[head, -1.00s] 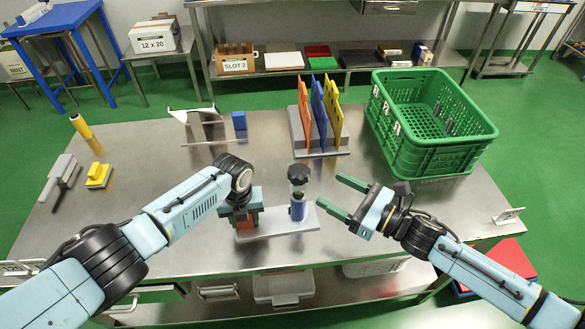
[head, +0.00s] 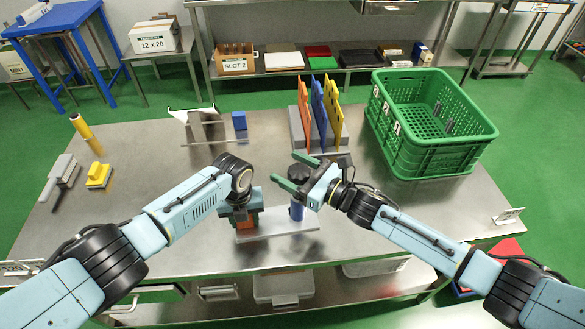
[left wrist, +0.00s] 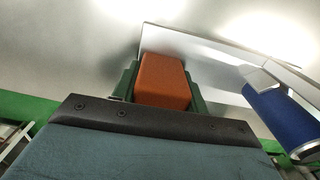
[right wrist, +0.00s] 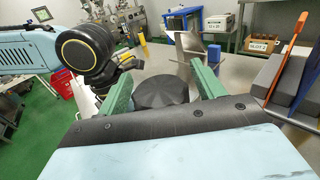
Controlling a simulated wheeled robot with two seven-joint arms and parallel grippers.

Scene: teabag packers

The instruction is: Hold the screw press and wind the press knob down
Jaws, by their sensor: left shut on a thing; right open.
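The screw press has a pale base plate (head: 275,226), an orange block (head: 247,222) at its left end and a blue cylinder (head: 297,212) at its right, with a dark faceted press knob (head: 299,172) above the cylinder. My left gripper (head: 240,212) is shut on the orange block (left wrist: 163,80); the blue cylinder (left wrist: 285,115) shows beside it in the left wrist view. My right gripper (head: 284,166) is open around the knob. In the right wrist view the knob (right wrist: 161,91) lies between the two green fingers, with gaps at both sides. The fingers partly hide it in the head view.
A rack with orange, blue and yellow boards (head: 320,115) stands just behind the right gripper. A green crate (head: 430,160) stands at the table's right. A metal stand (head: 205,125) and blue block (head: 239,121) are behind. The table's middle left is clear.

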